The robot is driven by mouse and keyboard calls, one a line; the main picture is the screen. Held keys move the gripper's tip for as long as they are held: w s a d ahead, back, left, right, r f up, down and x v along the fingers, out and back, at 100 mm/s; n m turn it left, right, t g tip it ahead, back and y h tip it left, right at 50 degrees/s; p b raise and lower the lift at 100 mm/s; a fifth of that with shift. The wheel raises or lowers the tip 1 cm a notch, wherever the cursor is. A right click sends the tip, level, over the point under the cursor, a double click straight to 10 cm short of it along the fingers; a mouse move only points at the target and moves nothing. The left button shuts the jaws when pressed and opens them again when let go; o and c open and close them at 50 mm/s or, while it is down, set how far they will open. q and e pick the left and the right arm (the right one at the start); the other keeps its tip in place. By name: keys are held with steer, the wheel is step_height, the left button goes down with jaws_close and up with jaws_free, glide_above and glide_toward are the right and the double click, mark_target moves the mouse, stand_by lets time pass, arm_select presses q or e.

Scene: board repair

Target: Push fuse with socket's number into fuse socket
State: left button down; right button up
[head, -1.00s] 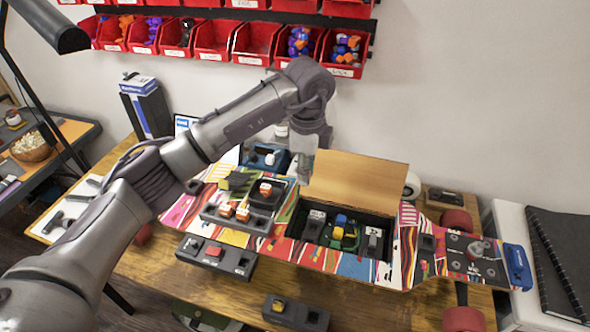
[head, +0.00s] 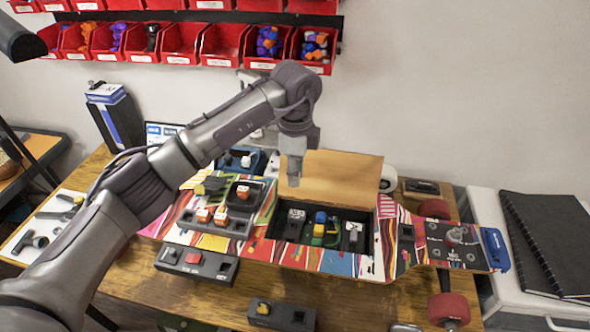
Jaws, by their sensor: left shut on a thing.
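The decorated skateboard deck (head: 345,264) lies on the table with an open black compartment (head: 262,250) in it. Blue, yellow and green fuses (head: 320,228) sit inside, with a grey-black module (head: 295,222) on their left and a white-topped one (head: 353,235) on their right. My left gripper (head: 293,183) points down above the compartment's back left edge, in front of the raised lid (head: 340,178). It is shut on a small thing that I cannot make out. Socket numbers are too small to read. My right gripper is not in view.
Holders with orange-white fuses (head: 212,216) stand left of the compartment. A dark block with a red fuse (head: 193,260) and one with a yellow fuse (head: 264,308) lie in front. Red bins (head: 222,42) hang behind. Black notebooks (head: 550,240) lie right.

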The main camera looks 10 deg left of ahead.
arm_select(q)
steer(key=shift+f+b, duration=3.85)
steer(key=shift+f, duration=2.95)
steer(key=shift+f+b, duration=0.8)
steer(key=shift+f, duration=0.95)
steer(key=c, duration=0.7)
jaws_free()
steer(key=shift+o, duration=0.2)
